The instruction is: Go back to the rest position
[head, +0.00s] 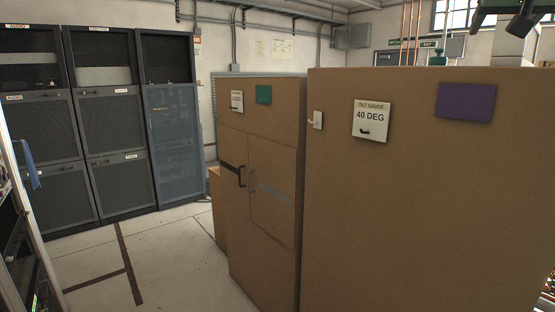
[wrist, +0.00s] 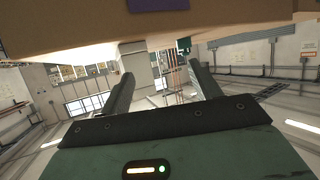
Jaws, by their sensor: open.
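My gripper (wrist: 160,76) shows in the wrist view with its two dark fingers spread apart and nothing between them. Its green body fills the bottom of that view, with a small lit indicator on it. The wrist picture looks upside down, with ceiling lights low in the frame. In the head view, a dark green part of my arm shows at the top right corner, above the large brown cabinet (head: 420,210). The fingers are not clearly visible there. The cabinet's brown surface and purple patch (wrist: 158,4) run along the top of the wrist view.
The brown cabinet carries a "40 DEG" tilt gauge (head: 371,121) and a white switch (head: 317,120). A second brown cabinet (head: 255,255) with a black handle stands left of it. Dark racks (head: 110,120) line the back left. Pale floor (head: 175,260) lies open between.

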